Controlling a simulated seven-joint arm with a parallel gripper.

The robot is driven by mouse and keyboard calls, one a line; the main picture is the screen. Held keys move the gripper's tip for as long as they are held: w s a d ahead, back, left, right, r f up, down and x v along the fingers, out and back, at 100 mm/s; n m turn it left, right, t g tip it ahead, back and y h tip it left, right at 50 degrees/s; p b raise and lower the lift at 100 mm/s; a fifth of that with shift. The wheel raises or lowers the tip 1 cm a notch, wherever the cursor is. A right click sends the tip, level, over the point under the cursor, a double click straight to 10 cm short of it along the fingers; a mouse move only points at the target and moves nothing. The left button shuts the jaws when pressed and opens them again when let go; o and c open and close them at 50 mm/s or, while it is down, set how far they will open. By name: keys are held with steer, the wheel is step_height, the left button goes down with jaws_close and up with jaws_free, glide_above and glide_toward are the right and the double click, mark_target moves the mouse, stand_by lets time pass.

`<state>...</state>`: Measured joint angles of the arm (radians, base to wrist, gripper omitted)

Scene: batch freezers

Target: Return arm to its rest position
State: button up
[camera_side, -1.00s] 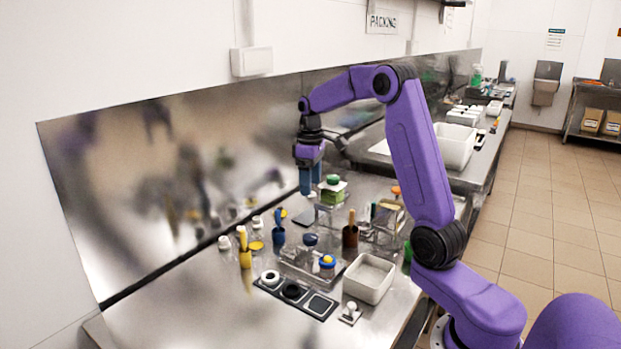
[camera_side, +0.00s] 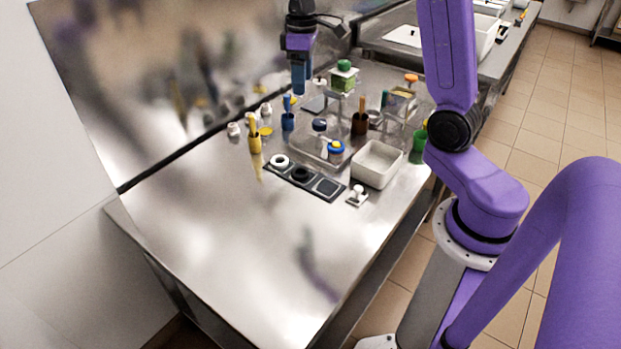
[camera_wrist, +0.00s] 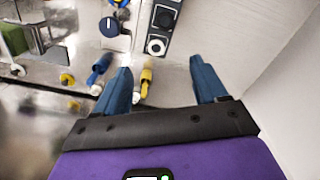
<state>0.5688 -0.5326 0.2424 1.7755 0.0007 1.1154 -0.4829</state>
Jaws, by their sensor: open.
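My gripper (camera_side: 300,82) hangs above the back part of the steel table (camera_side: 225,240), to the left of a green-lidded jar (camera_side: 343,76) in the side view. Its blue fingers point down. In the wrist view my gripper (camera_wrist: 165,85) shows two blue fingers spread apart with nothing held between them. A yellow scoop or holder (camera_wrist: 145,80) shows below, close beside the left finger in that picture.
A yellow holder (camera_side: 254,135), a blue holder (camera_side: 288,120) and a brown holder (camera_side: 360,120) stand on the table. A white bin (camera_side: 376,166) and a dark panel with round fittings (camera_side: 303,176) are nearer. The table's front left is clear.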

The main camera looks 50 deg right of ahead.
steer(key=s+a+n, duration=0.2)
steer(key=s+a, duration=0.4)
steer(key=a, duration=0.2)
steer(key=s+a+f+n, duration=0.1)
steer(key=s+a+n, duration=0.1)
steer(key=s, duration=1)
steer(key=s+a+f+n, duration=0.2)
steer(key=s+a+n, duration=0.1)
steer(key=s, duration=0.9)
steer(key=shift+a+f, duration=0.2)
steer(key=shift+a, duration=0.2)
